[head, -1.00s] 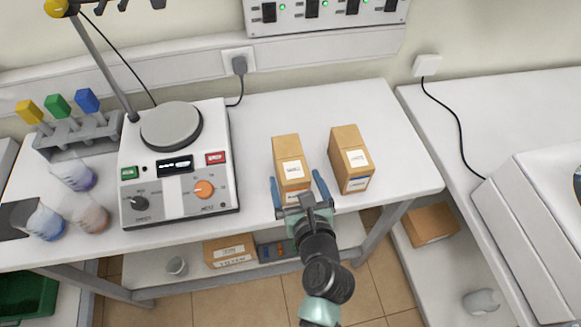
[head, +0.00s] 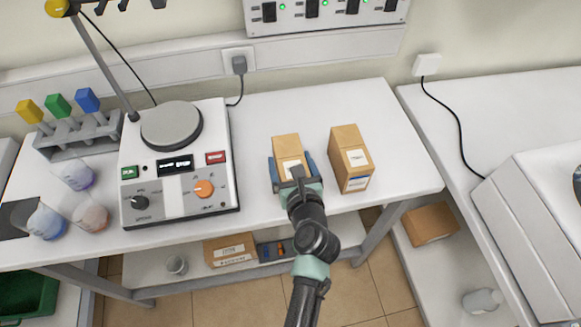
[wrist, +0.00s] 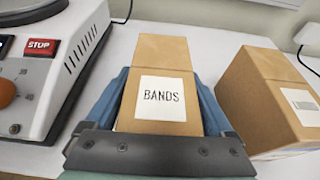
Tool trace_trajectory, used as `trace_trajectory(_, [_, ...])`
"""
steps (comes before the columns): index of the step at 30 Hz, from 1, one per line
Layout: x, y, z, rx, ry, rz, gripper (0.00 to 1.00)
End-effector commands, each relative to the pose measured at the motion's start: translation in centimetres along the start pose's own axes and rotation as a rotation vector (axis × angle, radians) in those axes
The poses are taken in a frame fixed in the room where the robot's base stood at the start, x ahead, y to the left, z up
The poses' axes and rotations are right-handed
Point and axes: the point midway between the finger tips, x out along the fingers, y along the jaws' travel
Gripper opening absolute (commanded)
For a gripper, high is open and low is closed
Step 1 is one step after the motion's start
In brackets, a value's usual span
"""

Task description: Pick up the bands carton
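The bands carton (head: 286,146) is a brown box on the white table, with a white label reading BANDS in the wrist view (wrist: 163,68). My gripper (head: 293,172) is around it, with one blue finger along its left side and one along its right side. In the wrist view my gripper (wrist: 163,115) has its fingers apart with the carton between them. The fingers look very near the carton's sides; whether they press on it is not clear. The carton stands on the table. Its lower front is hidden by my gripper.
A second brown carton (head: 349,150) stands close on the right, also in the wrist view (wrist: 275,105). A hotplate stirrer (head: 180,190) with a STOP button stands on the left. Several beakers (head: 90,214) are further left. The table (head: 393,125) is clear at the right.

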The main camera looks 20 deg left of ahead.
Motion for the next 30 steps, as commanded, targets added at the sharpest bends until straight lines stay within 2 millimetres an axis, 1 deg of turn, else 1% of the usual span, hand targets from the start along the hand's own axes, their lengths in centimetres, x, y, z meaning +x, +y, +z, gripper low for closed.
trace_trajectory(1, [0.0, 0.0, 0.0, 0.000, 0.000, 0.000, 0.77])
trace_trajectory(5, [0.0, 0.0, 0.0, 0.000, 0.000, 0.000, 0.53])
trace_trajectory(6, [0.0, 0.0, 0.0, 0.000, 0.000, 0.000, 0.46])
trace_trajectory(8, [0.0, 0.0, 0.0, 0.000, 0.000, 0.000, 0.35])
trace_trajectory(9, [0.0, 0.0, 0.0, 0.000, 0.000, 0.000, 0.28])
trace_trajectory(11, [0.0, 0.0, 0.0, 0.000, 0.000, 0.000, 0.17])
trace_trajectory(17, [-0.1, 0.0, 0.1, 0.000, -0.001, 0.000, 0.17])
trace_trajectory(20, [-0.3, 0.0, 0.7, -0.002, -0.001, 0.000, 0.17])
trace_trajectory(23, [-0.8, -0.1, 2.3, -0.003, -0.003, -0.002, 0.17])
trace_trajectory(30, [-2.5, 0.0, 6.9, -0.002, -0.005, 0.000, 0.17])
